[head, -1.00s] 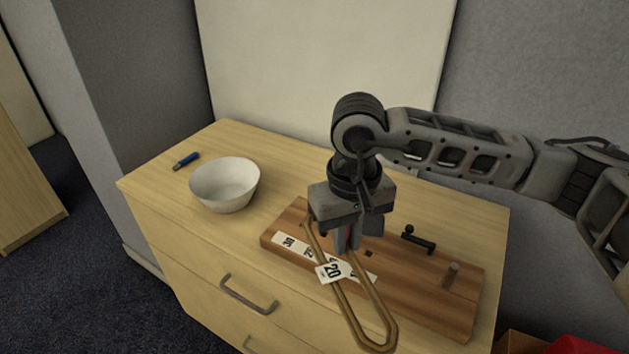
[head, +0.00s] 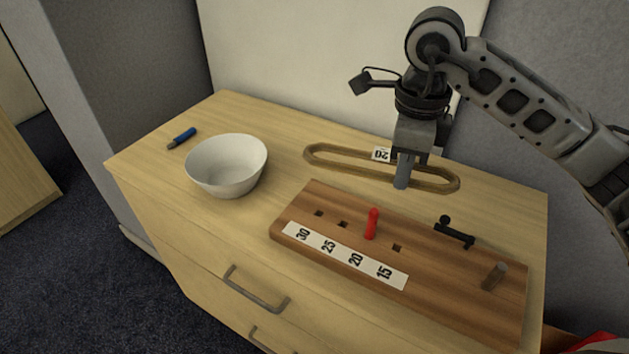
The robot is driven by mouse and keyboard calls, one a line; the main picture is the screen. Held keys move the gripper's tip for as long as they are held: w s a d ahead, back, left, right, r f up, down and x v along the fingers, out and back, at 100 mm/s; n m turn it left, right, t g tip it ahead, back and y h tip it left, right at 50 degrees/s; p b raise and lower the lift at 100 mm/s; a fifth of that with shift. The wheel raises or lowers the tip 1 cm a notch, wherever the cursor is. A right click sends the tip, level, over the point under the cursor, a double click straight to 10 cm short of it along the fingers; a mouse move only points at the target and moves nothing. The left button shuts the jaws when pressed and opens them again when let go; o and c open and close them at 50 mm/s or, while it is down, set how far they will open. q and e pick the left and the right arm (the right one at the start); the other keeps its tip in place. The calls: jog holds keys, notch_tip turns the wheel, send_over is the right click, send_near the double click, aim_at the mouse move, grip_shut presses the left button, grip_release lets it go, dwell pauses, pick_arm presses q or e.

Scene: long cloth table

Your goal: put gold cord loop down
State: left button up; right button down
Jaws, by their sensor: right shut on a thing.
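The gold cord loop (head: 335,165) is a long, narrow brown-gold oval with a white tag marked 20 (head: 381,154). It lies level, behind the wooden board, at or just above the dresser top; I cannot tell if it touches. My right gripper (head: 402,180) points straight down at the loop's right half, shut on the cord. Its fingers hide a little of the loop. My left gripper is not in view.
The wooden board (head: 450,290) has a red peg (head: 371,224), a black latch-like piece (head: 455,232), a grey peg (head: 494,276) and a number strip (head: 343,257). A wall rises behind.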

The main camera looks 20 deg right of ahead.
jog(key=m, duration=0.1)
jog(key=d+m, duration=0.1)
jog(key=shift+m, duration=0.3)
jog(key=w+d+f, duration=0.2)
jog(key=d+f, duration=0.1)
jog(key=w+d+f, duration=0.3)
jog(key=d, duration=0.1)
jog(key=w+d+f, duration=0.2)
jog(key=d+f, duration=0.1)
jog(key=shift+w+d, duration=0.3)
jog(key=shift+w+d+f, duration=0.2)
jog(key=shift+d+f, duration=0.05)
jog(key=shift+f, duration=0.15)
notch_tip(320, 180, down, 3)
jog(key=shift+f, duration=0.1)
jog(key=shift+d, duration=0.1)
